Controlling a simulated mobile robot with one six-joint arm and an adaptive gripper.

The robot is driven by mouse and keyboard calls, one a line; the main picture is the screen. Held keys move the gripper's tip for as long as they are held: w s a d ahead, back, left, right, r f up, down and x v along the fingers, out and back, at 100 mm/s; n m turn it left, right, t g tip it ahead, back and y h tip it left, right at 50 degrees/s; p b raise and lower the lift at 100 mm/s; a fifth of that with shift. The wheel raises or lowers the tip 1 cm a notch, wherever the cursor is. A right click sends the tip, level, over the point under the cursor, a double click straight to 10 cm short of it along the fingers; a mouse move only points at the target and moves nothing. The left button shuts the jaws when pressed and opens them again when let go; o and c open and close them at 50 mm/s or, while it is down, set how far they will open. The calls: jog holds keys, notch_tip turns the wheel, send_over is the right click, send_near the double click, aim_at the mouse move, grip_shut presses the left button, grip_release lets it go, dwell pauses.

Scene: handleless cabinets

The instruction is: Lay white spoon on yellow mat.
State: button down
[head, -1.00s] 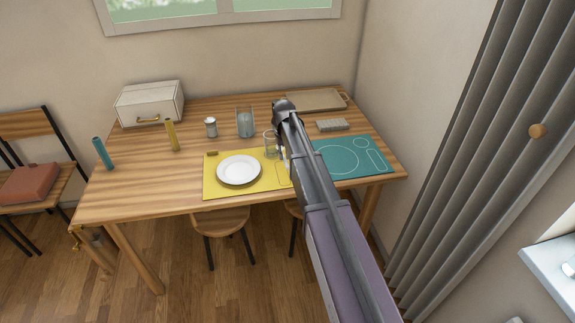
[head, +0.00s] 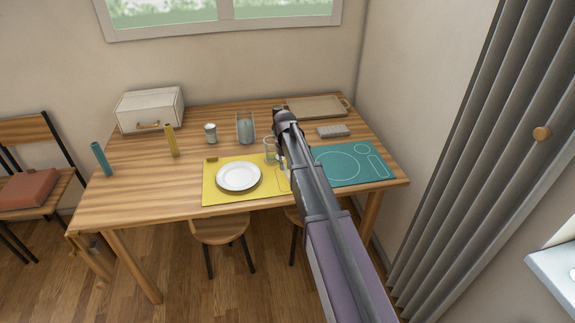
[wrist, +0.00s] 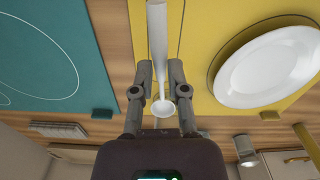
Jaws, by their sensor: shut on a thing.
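In the wrist view my gripper (wrist: 161,88) is shut on the white spoon (wrist: 157,40). In the head view the yellow mat (head: 212,190) lies at the table's front, and my arm hides the spoon and most of the gripper.
A white plate (head: 238,176) sits on the yellow mat, with a clear glass (head: 270,150) near its back right. A teal mat (head: 345,170) lies to the right. Behind stand a shaker (head: 210,133), a grey-blue holder (head: 245,128) and a white box (head: 150,109). The table's left front is clear.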

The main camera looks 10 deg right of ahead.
aim_at(285, 183)
jog(key=shift+f+b, duration=2.5)
jog(key=shift+f, duration=0.2)
jog(key=c, duration=0.6)
grip_release()
jog(key=shift+m, duration=0.5)
jog(key=s+r+p, duration=0.4)
jog(key=s, duration=0.5)
jog(key=s+r+p, duration=0.4)
jog(key=s, duration=0.6)
jog(key=s+r+p, duration=0.4)
jog(key=s, duration=0.6)
jog(key=shift+s+d, duration=0.1)
